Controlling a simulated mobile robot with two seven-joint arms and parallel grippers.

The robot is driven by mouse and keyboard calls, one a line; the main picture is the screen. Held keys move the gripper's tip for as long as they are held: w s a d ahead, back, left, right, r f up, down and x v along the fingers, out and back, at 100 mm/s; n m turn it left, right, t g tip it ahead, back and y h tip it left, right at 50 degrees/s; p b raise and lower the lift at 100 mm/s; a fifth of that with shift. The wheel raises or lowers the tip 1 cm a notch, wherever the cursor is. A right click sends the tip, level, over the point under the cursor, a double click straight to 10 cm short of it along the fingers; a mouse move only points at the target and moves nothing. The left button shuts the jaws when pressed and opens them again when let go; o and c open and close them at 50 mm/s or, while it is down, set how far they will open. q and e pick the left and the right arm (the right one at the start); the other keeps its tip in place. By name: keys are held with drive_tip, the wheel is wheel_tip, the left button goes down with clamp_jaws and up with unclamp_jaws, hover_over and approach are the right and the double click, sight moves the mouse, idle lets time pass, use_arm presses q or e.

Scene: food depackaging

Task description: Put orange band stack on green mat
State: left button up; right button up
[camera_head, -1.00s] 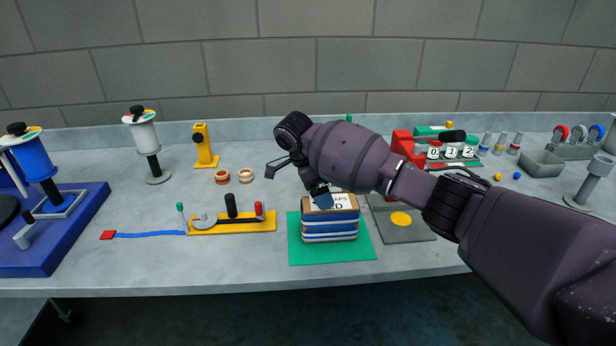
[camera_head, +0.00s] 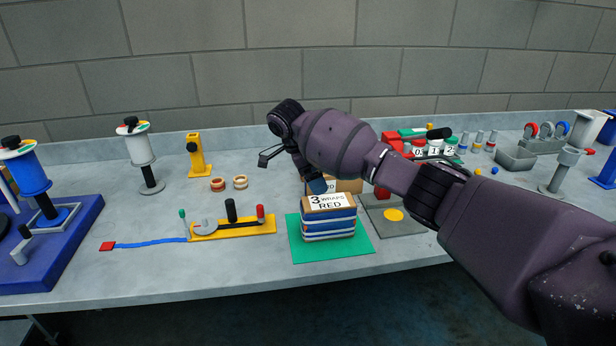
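A stack with blue and white bands (camera_head: 328,228) stands on the green mat (camera_head: 362,250). Its tan top carries a label reading "3 WRAPS RED". My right gripper (camera_head: 292,172), on the purple arm from the right, is just above and behind this stack. Another tan block (camera_head: 350,186) with a white label shows behind the stack, partly hidden by the arm. I see no clearly orange band stack. My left gripper is not in view.
A yellow tool base (camera_head: 262,228) lies left of the mat. Two small rings (camera_head: 218,184) lie behind it. A grey plate with a yellow disc (camera_head: 394,215) is right of the mat. Spool stands (camera_head: 140,150) are at left. The front strip of table is clear.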

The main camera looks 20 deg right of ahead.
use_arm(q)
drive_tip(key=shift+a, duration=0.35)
use_arm(e)
drive_tip(key=shift+r, duration=0.2)
